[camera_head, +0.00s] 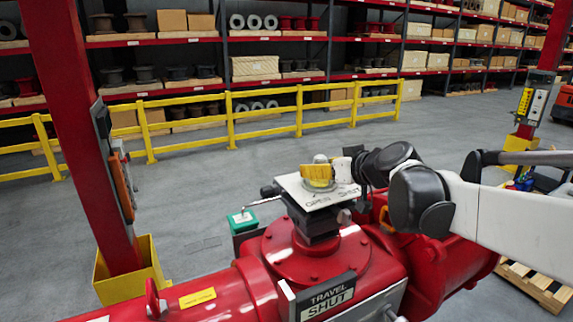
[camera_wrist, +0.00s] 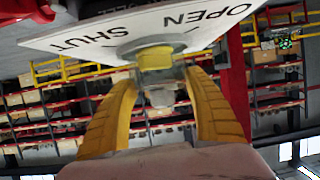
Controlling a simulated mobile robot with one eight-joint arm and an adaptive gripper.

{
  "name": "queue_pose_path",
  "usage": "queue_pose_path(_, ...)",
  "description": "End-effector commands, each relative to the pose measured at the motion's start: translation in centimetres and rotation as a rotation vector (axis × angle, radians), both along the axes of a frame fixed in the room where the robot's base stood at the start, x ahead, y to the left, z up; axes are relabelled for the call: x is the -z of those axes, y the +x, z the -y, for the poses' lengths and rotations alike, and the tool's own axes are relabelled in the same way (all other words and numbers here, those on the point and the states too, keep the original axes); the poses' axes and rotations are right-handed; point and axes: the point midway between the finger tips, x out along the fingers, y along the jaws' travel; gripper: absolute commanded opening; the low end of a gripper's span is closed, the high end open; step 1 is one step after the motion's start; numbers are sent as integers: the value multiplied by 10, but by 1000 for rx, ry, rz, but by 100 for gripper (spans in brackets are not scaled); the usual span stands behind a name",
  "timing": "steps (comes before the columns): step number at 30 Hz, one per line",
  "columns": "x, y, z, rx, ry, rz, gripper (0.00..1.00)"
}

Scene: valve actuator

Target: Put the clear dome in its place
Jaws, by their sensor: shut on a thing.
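My gripper (camera_head: 335,172) reaches in from the right over the white plate (camera_head: 297,187) marked OPEN and SHUT, on top of the red valve actuator (camera_head: 300,250). In the wrist view its two curved yellow fingers close from both sides on a pale, see-through piece, the clear dome (camera_wrist: 158,82). A yellow indicator (camera_wrist: 155,57) shows at or through the dome, close to the plate's middle. In the head view the yellow finger hides much of the dome. I cannot tell whether the dome touches the plate.
A green-topped box (camera_head: 242,221) stands left of the plate. A red post (camera_head: 85,130) with a yellow foot rises at the left. A yellow railing (camera_head: 232,115) and loaded shelves run behind. A pallet (camera_head: 540,284) lies at lower right. The grey floor between is clear.

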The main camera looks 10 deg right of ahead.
Motion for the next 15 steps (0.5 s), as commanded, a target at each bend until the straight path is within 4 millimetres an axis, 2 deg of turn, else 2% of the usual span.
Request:
queue_pose_path(10, 5, 0, 0, 0, 0, 0, 27)
queue_pose_path(11, 4, 0, 0, 0, 0, 0, 71)
queue_pose_path(12, 4, 0, 0, 0, 0, 0, 83)
queue_pose_path(15, 3, 0, 0, 0, 0, 0, 85)
